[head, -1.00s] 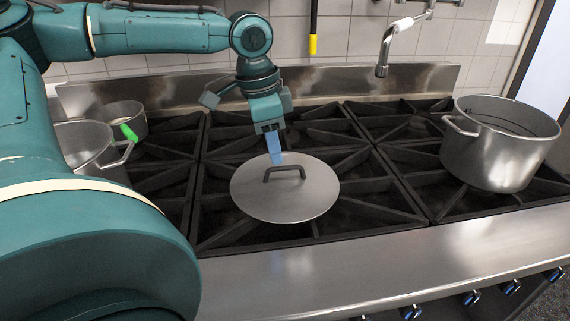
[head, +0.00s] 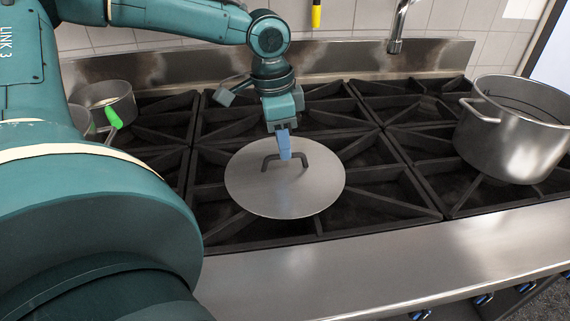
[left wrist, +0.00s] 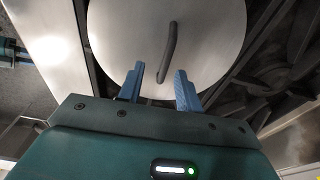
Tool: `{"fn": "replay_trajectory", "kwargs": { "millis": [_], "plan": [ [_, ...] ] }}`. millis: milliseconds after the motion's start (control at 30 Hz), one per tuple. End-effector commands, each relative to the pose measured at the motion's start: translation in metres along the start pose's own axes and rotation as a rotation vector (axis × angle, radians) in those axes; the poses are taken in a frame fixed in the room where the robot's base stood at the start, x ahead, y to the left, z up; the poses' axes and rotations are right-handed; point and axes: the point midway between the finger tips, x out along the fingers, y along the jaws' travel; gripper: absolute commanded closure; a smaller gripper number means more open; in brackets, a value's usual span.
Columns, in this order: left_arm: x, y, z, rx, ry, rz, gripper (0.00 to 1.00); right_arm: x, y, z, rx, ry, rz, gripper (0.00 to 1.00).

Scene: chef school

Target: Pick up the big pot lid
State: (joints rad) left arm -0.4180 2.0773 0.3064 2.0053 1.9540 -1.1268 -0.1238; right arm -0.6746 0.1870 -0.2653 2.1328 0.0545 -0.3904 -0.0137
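The big pot lid (head: 285,194) is a round grey metal disc with a dark arched handle (head: 286,158). It lies flat on the stove grates near the middle of the head view. My left gripper (head: 285,156) comes down from behind, with its blue fingers at the handle. In the left wrist view the lid (left wrist: 205,45) and its handle (left wrist: 168,50) show beyond the fingertips of my left gripper (left wrist: 158,70). The two fingers are apart with nothing between them, and the near end of the handle lies around the gap's mouth.
A large open pot (head: 505,140) stands on the grates at the right. Smaller pots (head: 103,97), one with a green-tipped handle, stand at the left, partly behind my arm. A steel backsplash (head: 180,70) and faucet (head: 397,30) are behind.

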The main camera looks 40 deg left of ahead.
Motion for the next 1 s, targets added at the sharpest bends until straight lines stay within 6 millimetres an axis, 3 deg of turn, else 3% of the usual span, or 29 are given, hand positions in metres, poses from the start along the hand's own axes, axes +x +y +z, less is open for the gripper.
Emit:
{"fn": "replay_trajectory", "kwargs": {
  "millis": [367,667,1000],
  "plan": [
    [0.048,-0.007,0.001,0.0,-0.003,0.001,0.65,0.002,0.0,0.0,0.017,0.007,0.003,0.64],
    [0.052,-0.008,0.0,-0.001,0.001,0.0,0.65,0.002,-0.001,-0.001,0.019,0.008,0.003,0.64],
    [0.052,-0.007,0.0,0.0,0.001,0.0,0.92,0.002,0.0,0.0,0.014,0.007,0.001,0.64]
  ]
}}
